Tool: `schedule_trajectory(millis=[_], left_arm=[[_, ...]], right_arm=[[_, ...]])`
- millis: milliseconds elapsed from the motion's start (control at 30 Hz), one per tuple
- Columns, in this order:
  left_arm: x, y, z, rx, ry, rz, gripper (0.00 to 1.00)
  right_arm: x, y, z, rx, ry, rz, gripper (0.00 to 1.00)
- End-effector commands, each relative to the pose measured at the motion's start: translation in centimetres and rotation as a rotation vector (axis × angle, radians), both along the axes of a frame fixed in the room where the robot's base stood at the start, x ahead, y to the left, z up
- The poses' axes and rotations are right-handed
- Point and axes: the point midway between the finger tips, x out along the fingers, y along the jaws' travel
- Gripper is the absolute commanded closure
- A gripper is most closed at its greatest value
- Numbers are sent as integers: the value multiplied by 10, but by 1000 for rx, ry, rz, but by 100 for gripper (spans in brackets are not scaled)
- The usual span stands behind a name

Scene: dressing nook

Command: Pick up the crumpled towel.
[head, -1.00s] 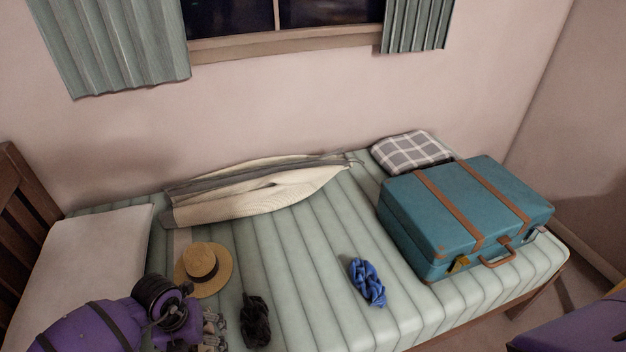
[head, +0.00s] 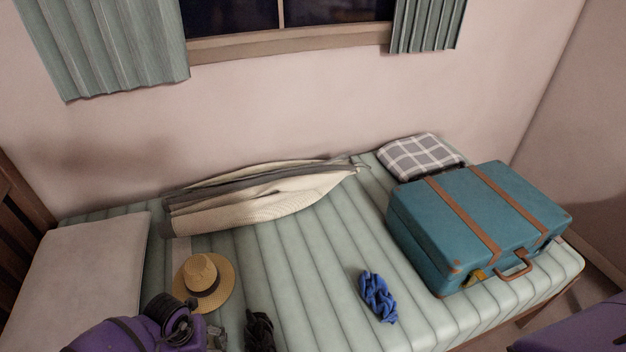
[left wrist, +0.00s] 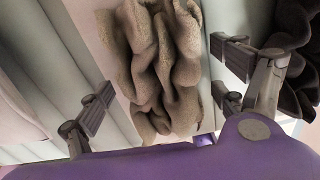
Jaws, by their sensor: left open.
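The crumpled towel appears as a grey-brown, rough, folded bundle (left wrist: 160,70) in the left wrist view. In the head view only a small grey bit (head: 220,337) shows beside my left arm, which hides the rest. My left gripper (left wrist: 165,105) is open and empty, with one finger on each side of the bundle in the wrist view. I cannot tell its height above the towel or whether it touches. In the head view my left wrist is at the bottom left and its fingertips are hidden. My right gripper is out of view.
The bed (head: 300,270) also holds a straw hat (head: 203,282), black cloth (head: 260,332), blue cloth (head: 377,297), teal suitcase (head: 480,225), checked cushion (head: 420,157), white pillow (head: 85,270) and cream-and-grey folded cloth (head: 265,200). The black cloth lies close right of the towel.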

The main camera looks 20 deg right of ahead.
Motion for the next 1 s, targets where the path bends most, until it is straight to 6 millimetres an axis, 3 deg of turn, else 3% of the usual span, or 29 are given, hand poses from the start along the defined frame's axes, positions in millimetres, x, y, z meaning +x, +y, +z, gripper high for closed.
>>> schedule_trajectory(millis=[167, 600, 867, 1000], left_arm=[[0, 0, 1, 0, -1, 0, 11], [1, 0, 1, -1, -2, 0, 66], [1, 0, 3, -1, -3, 0, 66], [2, -1, 13, -2, -5, -1, 66]], right_arm=[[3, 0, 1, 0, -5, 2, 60], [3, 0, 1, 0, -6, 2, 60], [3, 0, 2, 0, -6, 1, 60], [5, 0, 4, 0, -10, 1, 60]])
